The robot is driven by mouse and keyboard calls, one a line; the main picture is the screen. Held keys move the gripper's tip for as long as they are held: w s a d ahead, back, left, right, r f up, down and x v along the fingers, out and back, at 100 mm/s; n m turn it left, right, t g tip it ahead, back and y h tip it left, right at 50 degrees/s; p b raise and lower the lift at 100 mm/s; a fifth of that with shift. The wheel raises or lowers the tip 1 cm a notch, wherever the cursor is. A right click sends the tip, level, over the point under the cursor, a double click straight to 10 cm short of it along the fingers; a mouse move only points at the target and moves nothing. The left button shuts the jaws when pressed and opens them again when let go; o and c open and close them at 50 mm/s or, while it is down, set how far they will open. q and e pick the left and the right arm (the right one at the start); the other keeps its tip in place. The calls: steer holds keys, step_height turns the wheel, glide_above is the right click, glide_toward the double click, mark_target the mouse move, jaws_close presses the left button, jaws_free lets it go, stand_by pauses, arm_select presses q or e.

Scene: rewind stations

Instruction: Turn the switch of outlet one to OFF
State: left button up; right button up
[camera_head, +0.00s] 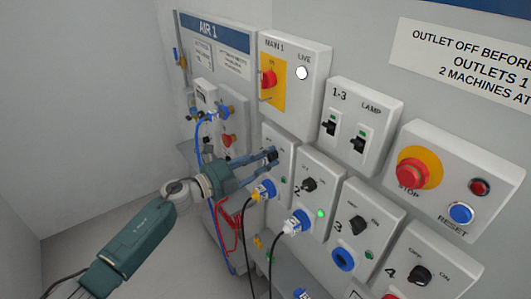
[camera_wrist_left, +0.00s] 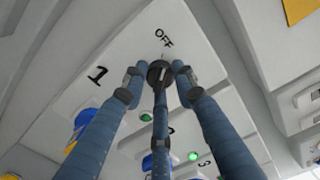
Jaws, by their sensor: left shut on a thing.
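In the left wrist view, three blue fingers (camera_wrist_left: 159,88) are shut around the black switch knob (camera_wrist_left: 158,72). A pale mark on the knob appears to point toward the OFF label (camera_wrist_left: 164,38). The numeral 1 (camera_wrist_left: 97,76) is beside it. Outlet one's lamp (camera_head: 283,180) looks dark. My right gripper is not in view.
Outlet two (camera_head: 313,165) is close on the right, with its black knob, a plug and a lit green lamp (camera_head: 320,214). Outlets three and four follow. A red STOP button (camera_head: 412,173) is further right. Hanging cables (camera_head: 248,240) are below my gripper.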

arm_select(q)
steer(key=shift+w+a+r+n+p, duration=0.1)
steer(key=shift+r+n+p, duration=0.15)
steer(key=shift+n, duration=0.45)
steer(key=o, duration=0.9)
steer(key=shift+o, duration=1.3)
steer(key=shift+f, duration=0.2)
steer(key=v, duration=1.2)
